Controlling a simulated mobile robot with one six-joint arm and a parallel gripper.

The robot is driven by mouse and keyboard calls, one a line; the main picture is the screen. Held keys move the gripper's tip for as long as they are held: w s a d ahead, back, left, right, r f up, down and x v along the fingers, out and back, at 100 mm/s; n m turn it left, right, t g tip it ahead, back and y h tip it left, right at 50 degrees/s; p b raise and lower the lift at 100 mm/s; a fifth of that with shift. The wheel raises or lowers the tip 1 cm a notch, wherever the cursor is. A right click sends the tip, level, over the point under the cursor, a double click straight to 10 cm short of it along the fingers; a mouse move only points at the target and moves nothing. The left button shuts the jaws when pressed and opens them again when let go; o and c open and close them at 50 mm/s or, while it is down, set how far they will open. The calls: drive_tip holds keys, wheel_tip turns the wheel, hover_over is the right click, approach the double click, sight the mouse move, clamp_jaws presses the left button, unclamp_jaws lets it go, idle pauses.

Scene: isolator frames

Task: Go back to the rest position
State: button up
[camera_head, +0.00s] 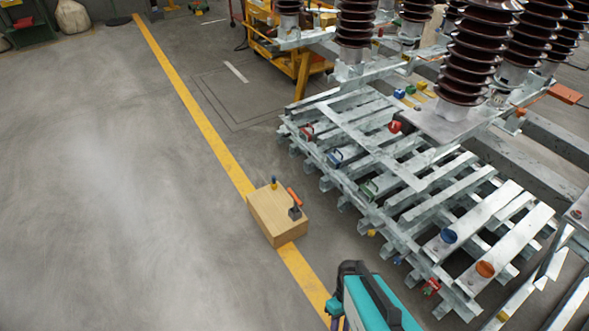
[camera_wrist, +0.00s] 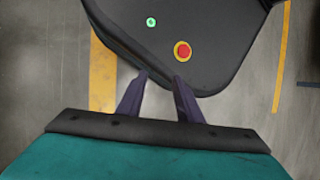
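My gripper (camera_wrist: 160,77) shows in the wrist view with two dark purple fingers. Their tips are apart, and I see nothing held between them. Beyond the tips is a black panel with a red button in a yellow ring and a small green light; it looks like part of my own body. In the head view, a teal and black part of my arm is at the bottom, right of centre. The fingers are not clearly visible there.
A wooden box (camera_head: 273,222) with an orange-handled tool (camera_head: 295,204) on top stands on the yellow floor line (camera_head: 190,103). Right of it is a metal slatted frame (camera_head: 345,142) with tall brown insulators (camera_head: 468,60) and coloured padlocks. The grey floor at left is clear.

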drive_tip(key=shift+s+d+r+m+h, duration=0.15)
drive_tip(key=shift+s+d+m, duration=0.1)
drive_tip(key=shift+m, duration=0.8)
drive_tip(key=shift+s+d+r+m+h, duration=0.1)
drive_tip(key=shift+s+d+m, duration=0.15)
drive_tip(key=shift+m, duration=0.75)
drive_tip(key=shift+s+d+r+m+h, duration=0.15)
drive_tip(key=shift+s+d+m, duration=0.1)
drive_tip(key=shift+m, duration=0.8)
drive_tip(key=shift+d, duration=0.1)
